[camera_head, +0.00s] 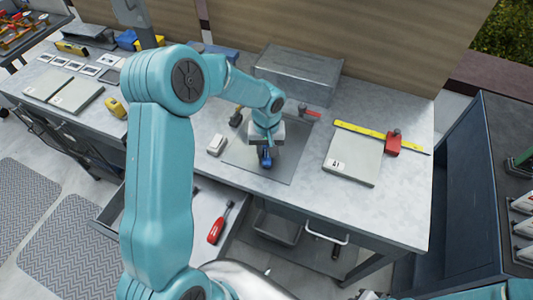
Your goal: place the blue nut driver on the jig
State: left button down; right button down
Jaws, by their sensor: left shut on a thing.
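My left gripper (266,146) is over the middle of the workbench, pointing down and shut on the blue nut driver (266,158). Only a short blue part of the driver shows below the jaws; the gripper hides the rest. Beneath it lies a flat dark grey plate (291,166), which may be the jig; I cannot tell for sure. I cannot tell whether the driver touches this plate. My right gripper is not in view; only a teal part of that arm shows at the bottom right.
A grey box (298,72) stands behind the plate. A red-handled tool (309,115) and a white block (217,145) are close by. A pale board (353,160) with a yellow ruler (365,131) and red clamp-like piece (393,142) lies right. An open drawer below holds a red tool (217,230).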

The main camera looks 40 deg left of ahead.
aim_at(266, 152)
pick_arm(q)
jog(key=shift+s+a, duration=0.1)
jog(key=shift+f, duration=0.2)
jog(key=c, duration=0.8)
grip_release()
jog(key=shift+r, duration=0.1)
jog(key=shift+r+p, duration=0.25)
jog(key=shift+p, duration=0.05)
jog(key=shift+r, duration=0.4)
notch_tip(266, 152, up, 11)
jog(key=shift+f+b, duration=0.1)
jog(key=shift+b, duration=0.5)
